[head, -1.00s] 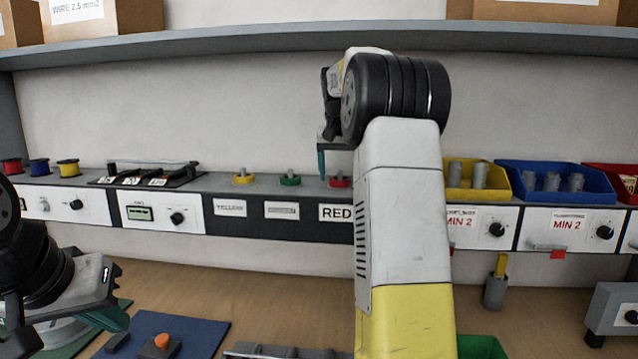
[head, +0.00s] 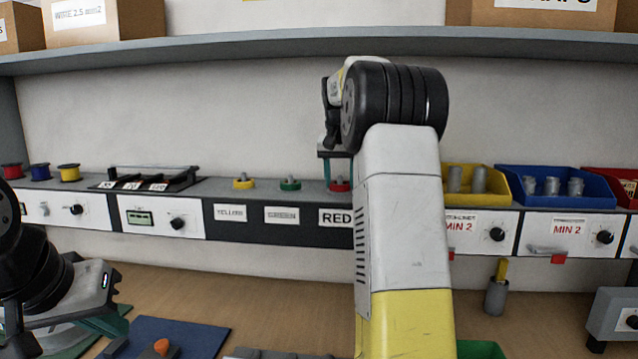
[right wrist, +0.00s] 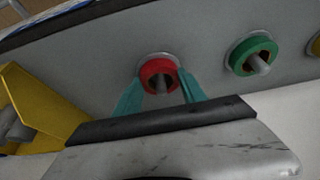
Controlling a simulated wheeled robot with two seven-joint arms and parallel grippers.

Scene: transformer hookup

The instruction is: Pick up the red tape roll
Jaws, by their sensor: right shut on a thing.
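The red tape roll (head: 340,186) sits on its peg on the grey shelf, above the RED label (head: 336,218). In the right wrist view the red roll (right wrist: 147,70) is around its peg, between two teal fingers. My right gripper (right wrist: 158,92) is shut on the roll from both sides. In the head view my right gripper (head: 336,172) points down at the roll, and my arm hides part of it. My left gripper (head: 112,326) is low at the left, away from the roll; its jaw opening is unclear.
Green (head: 290,184) and yellow (head: 243,183) rolls sit on pegs to the left of the red one. A yellow bin (head: 480,198) and a blue bin (head: 556,199) stand to the right. An upper shelf (head: 250,42) runs above.

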